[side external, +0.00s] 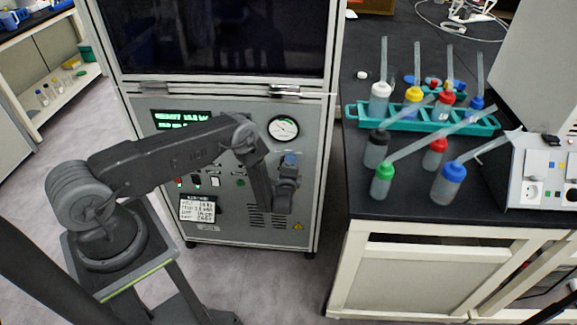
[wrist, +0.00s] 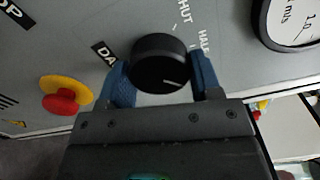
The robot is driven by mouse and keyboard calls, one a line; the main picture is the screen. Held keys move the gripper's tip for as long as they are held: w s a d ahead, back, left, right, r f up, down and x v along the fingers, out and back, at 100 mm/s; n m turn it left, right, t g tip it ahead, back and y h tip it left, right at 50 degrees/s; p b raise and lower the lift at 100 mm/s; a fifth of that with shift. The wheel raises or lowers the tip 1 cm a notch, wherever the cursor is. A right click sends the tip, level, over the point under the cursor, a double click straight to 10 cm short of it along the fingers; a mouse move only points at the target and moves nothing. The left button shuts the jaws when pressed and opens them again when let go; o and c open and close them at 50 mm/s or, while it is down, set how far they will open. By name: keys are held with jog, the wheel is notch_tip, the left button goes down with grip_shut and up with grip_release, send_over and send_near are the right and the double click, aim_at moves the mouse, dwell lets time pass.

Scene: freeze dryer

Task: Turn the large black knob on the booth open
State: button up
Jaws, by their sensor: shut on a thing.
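The large black knob (wrist: 160,62) is on the grey front panel of the booth (side external: 165,108), between the two blue fingers of my gripper (wrist: 161,78). The fingers are shut on its sides. A short white line shows on the knob face, at its lower right. Panel lettering above and right of the knob reads partly as "SHUT" and "HALF"; other markings are hidden. In the side view, my gripper (side external: 289,161) reaches the panel below the round gauge, and the knob is hidden there.
The round gauge (side external: 284,128) sits just above my gripper. A red emergency button (wrist: 62,101) on a yellow disc is left of the knob in the wrist view. A black-topped bench (side external: 420,206) with several bottles (side external: 448,185) stands right of the booth.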

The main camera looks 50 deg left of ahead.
jog(key=o, duration=0.9)
jog(key=shift+d, duration=0.1)
jog(key=v, duration=1.3)
jog(key=shift+s+d+r, duration=0.1)
jog(key=shift+s+d, duration=0.1)
jog(key=shift+s, duration=0.1)
